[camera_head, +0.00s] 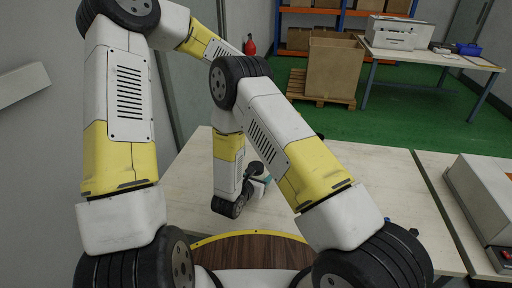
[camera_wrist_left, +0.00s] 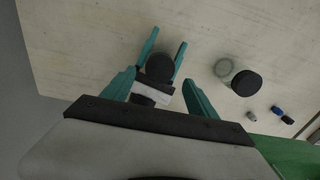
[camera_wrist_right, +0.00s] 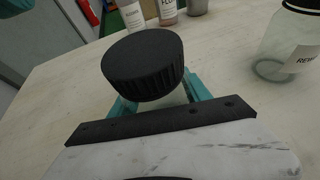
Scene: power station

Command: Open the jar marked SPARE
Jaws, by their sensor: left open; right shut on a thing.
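A jar with a ribbed black lid (camera_wrist_right: 145,65) is in my right gripper (camera_wrist_right: 158,98), in the right wrist view. Its pale glass shows under the lid, and its label is hidden, so I cannot read SPARE. The lid appears to sit on the jar. The left wrist view shows this lid (camera_wrist_left: 158,68) from above, between the teal fingers of my right gripper. My left gripper (camera_wrist_left: 160,92) is open over it, its fingers spread apart on either side in the picture and apart from the lid. In the head view, my arms mostly hide the jar.
A second black-lidded glass jar (camera_wrist_right: 292,50) with a label starting "REW" stands beside it; it also shows in the left wrist view (camera_wrist_left: 246,83). Bottles (camera_wrist_right: 166,12) stand behind. Small items (camera_wrist_left: 279,111) lie near the table edge. A grey case (camera_head: 485,195) is at the right.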

